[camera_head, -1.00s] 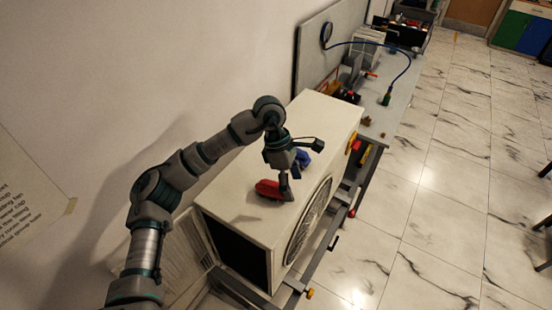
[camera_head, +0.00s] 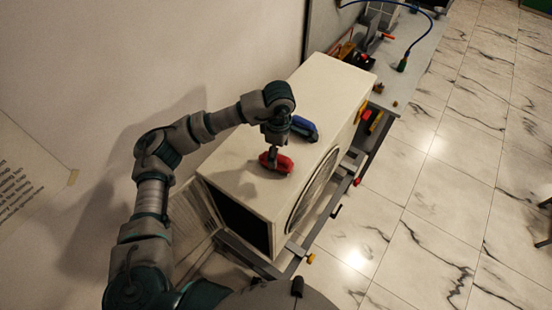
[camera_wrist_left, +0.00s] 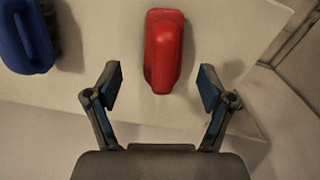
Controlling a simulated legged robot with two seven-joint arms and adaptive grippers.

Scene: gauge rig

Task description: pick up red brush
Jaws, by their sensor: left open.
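The red brush (camera_head: 277,163) lies on the pale top of a box-shaped unit (camera_head: 243,186). My left gripper (camera_head: 272,152) points down just above it and partly covers it in the head view. In the left wrist view the red brush (camera_wrist_left: 164,50) lies ahead of the left gripper (camera_wrist_left: 157,85), centred between its two spread fingers. The fingers are open and hold nothing. The near end of the brush reaches about level with the fingertips; I cannot tell the exact height gap. My right gripper does not show.
A blue brush (camera_head: 303,128) lies on the same top behind the red one; it also shows at left in the left wrist view (camera_wrist_left: 25,35). The wall is close on the left. A grey workbench (camera_head: 412,62) with tools stands behind.

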